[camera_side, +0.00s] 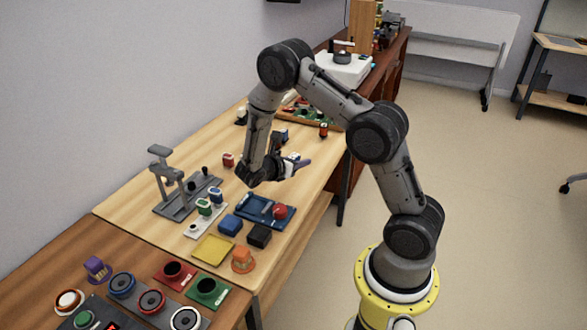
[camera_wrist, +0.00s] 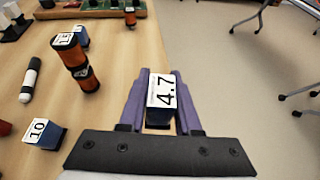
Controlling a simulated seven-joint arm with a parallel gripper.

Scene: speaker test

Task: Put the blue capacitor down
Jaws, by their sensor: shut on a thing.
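My gripper (camera_wrist: 160,74) has purple fingers and is shut on a small dark block with a white label reading 4.7, which I take as the blue capacitor (camera_wrist: 163,93). In the side view my gripper (camera_side: 298,163) is over the right part of the wooden table (camera_side: 125,212), with the white label just showing between the fingers. The height of the capacitor above the table is hard to judge.
In the side view a blue tray (camera_side: 246,212) with a red ball (camera_side: 280,212) and a grey press stand (camera_side: 165,175) are nearby.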

